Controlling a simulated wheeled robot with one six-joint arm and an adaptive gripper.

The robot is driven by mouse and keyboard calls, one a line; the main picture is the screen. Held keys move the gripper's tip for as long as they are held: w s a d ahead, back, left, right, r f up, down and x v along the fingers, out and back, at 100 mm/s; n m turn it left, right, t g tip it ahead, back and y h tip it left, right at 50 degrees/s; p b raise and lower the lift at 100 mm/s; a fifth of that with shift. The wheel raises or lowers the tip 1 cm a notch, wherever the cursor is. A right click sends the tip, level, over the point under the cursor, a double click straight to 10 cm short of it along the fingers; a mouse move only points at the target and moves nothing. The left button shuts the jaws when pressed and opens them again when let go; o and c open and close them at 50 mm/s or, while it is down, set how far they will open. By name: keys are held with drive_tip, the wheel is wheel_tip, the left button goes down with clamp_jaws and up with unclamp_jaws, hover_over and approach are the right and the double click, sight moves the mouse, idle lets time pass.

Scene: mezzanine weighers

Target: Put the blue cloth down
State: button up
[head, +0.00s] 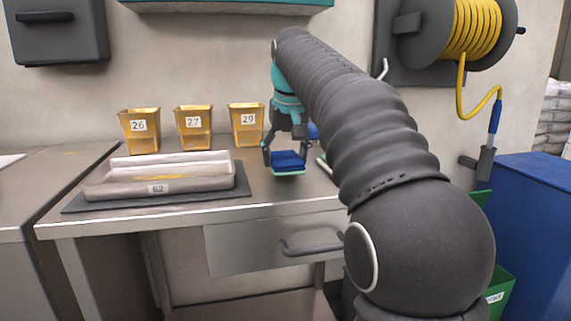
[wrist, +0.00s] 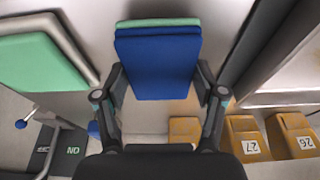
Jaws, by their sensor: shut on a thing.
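My gripper (head: 287,155) is shut on the blue cloth (head: 289,163), which is a flat, folded pad. It is held over the steel bench, right of the grey tray. I cannot tell whether its underside touches the bench. A thin green layer shows along its lower edge; I cannot tell whether this is part of it or a separate cloth. In the wrist view the blue cloth (wrist: 158,60) sits between my two fingers, with the green strip along its far edge.
A grey tray (head: 94,190) marked 62 lies on a dark mat on the bench (head: 150,215). Yellow bins 26 (head: 141,142), 27 (head: 194,141) and 29 (head: 246,138) stand along the wall. A green pad (wrist: 40,68) lies left in the wrist view. My arm hides the bench's right side.

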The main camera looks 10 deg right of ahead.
drive_tip(key=shift+f, duration=0.65)
drive_tip(key=shift+f, duration=0.15)
drive_tip(key=o, duration=1.1)
drive_tip(key=p+v, duration=0.1)
drive_tip(key=v, duration=1.1)
drive_tip(key=shift+s, duration=0.1)
